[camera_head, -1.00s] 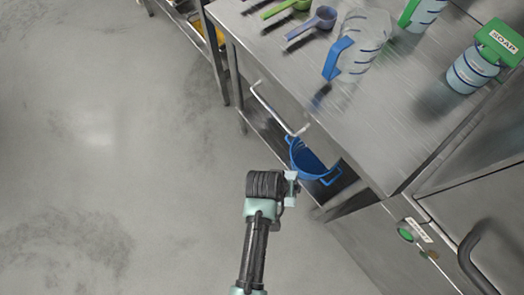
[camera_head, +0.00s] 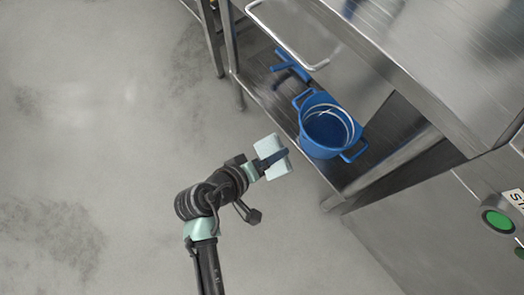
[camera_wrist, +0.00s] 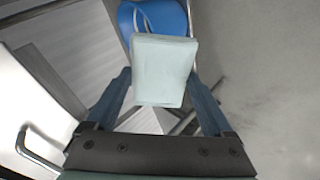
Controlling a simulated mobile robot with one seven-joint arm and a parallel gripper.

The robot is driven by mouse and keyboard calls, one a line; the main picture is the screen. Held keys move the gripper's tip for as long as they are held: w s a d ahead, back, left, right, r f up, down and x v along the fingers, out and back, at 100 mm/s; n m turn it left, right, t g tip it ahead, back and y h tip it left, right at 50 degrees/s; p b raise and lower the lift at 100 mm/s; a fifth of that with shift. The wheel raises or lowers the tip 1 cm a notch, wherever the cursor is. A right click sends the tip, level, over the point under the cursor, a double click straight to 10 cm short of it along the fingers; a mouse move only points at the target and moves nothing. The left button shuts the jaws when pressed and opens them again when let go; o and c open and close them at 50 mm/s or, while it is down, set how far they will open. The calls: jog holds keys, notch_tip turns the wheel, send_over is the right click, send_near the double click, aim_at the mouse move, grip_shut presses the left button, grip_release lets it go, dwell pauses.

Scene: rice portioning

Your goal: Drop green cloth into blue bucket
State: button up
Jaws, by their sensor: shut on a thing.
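A pale green block-shaped cloth (camera_head: 271,156) is held in my gripper (camera_head: 272,161) in the head view. In the wrist view the cloth (camera_wrist: 163,70) sits between the two dark blue fingers of my gripper (camera_wrist: 162,95). The blue bucket (camera_head: 323,150) stands upright on the lower shelf, up and right of the cloth, its open top facing the camera. The cloth is apart from the bucket in the head view. In the wrist view the bucket (camera_wrist: 172,17) shows behind the cloth, which hides part of it.
The steel lower shelf (camera_head: 262,78) also bears a blue tool (camera_head: 290,67) beside the bucket. The steel tabletop (camera_head: 440,50) overhangs to the right, with a rail (camera_head: 300,50) at its edge. A cabinet with a green button (camera_head: 498,221) is at right. The floor (camera_head: 110,130) at left is clear.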

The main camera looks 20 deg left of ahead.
jog(key=shift+a+f+n+t+b, duration=0.25)
jog(key=shift+a+f+b, duration=0.1)
jog(key=shift+f+b, duration=0.35)
jog(key=shift+a+f+n+t+b, duration=0.15)
jog(key=shift+a+f+t+b, duration=0.15)
jog(key=shift+f+b, duration=0.35)
jog(key=w+d+f+b, duration=0.2)
jog(key=w+d+b, duration=0.1)
jog(key=w+d, duration=0.4)
jog(key=w+d+f+b, duration=0.2)
jog(key=w+d, duration=0.5)
jog(key=w, duration=0.6)
jog(key=shift+d+b, duration=0.25)
jog(key=shift+b, duration=0.65)
jog(key=shift+w, duration=0.1)
jog(key=o, duration=1.4)
